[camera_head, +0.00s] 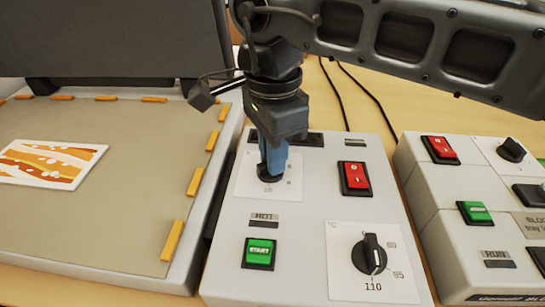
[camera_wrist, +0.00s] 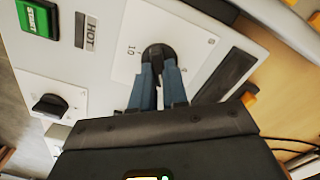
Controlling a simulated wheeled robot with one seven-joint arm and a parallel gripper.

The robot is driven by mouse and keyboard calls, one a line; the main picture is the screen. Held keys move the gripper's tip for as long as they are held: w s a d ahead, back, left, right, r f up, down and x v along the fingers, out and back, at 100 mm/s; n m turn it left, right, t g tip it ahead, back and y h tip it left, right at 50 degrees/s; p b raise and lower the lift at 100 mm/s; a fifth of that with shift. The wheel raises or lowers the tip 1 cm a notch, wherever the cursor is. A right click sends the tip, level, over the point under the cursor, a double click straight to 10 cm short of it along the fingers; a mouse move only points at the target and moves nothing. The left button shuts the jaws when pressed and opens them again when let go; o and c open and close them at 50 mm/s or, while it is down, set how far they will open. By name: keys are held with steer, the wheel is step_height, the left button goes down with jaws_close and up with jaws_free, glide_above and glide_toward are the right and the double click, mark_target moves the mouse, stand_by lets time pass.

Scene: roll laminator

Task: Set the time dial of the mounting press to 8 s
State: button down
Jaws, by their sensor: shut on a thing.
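The mounting press has a grey control panel (camera_head: 308,215). Its black time dial (camera_wrist: 156,52) sits on a white scale plate (camera_wrist: 122,70) at the panel's upper left. My gripper (camera_head: 271,172) points down at the dial, and its blue fingers (camera_wrist: 158,78) are shut on the knob. In the wrist view a 10 shows beside the knob, and another mark near the plate's far corner is too small to read surely. The dial's pointer is hidden by the fingers, so its setting cannot be read.
The panel also carries a red switch (camera_head: 355,178), a green START button (camera_head: 259,252) and a black temperature dial (camera_head: 369,254). The press bed (camera_head: 90,220), with a patterned picture (camera_head: 48,163), lies left. Another control unit (camera_head: 480,215) stands right.

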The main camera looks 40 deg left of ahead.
steer(key=m+b, duration=0.2)
steer(key=m, duration=0.4)
steer(key=shift+m, duration=0.3)
steer(key=m+b, duration=0.2)
steer(key=m, duration=0.3)
steer(key=shift+s+d+m, duration=0.1)
steer(key=shift+s+m, duration=0.05)
steer(key=shift+m, duration=0.25)
steer(key=c, duration=1.1)
jaws_free()
steer(key=shift+c, duration=0.2)
steer(key=shift+r+b, duration=0.3)
steer(key=shift+r, duration=3.6)
steer(key=shift+s, duration=0.15)
